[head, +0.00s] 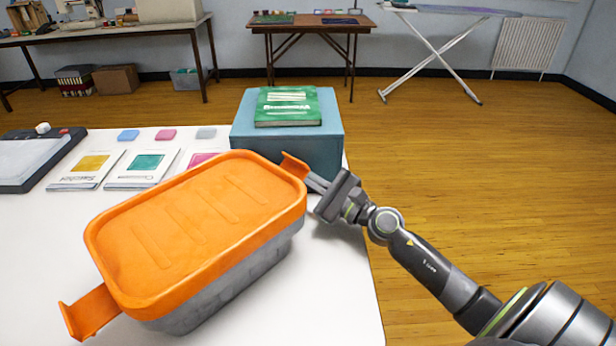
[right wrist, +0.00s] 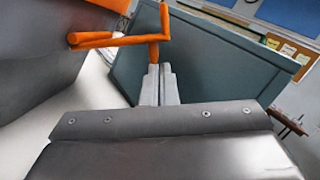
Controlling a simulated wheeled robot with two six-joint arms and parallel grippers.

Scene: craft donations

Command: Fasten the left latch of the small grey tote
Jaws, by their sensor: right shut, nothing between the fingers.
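The small grey tote (head: 225,282) stands on the white table with its orange lid (head: 190,215) on. Its left latch (head: 90,312), an orange flap at the near left end, sticks outward from the lid, away from the grey wall. The right latch (head: 294,166) also sticks outward at the far right end. My right gripper (head: 314,182) is shut and empty, its tips close by the right latch. In the right wrist view the shut fingertips (right wrist: 160,78) lie just below an orange latch (right wrist: 118,40); I cannot tell if they touch. My left gripper is not in view.
A blue box (head: 290,150) with a green book (head: 288,106) on top stands behind the tote, close to my right gripper. Sample cards (head: 85,170) and a dark-framed device (head: 30,165) lie at the back left. The table's front left is clear.

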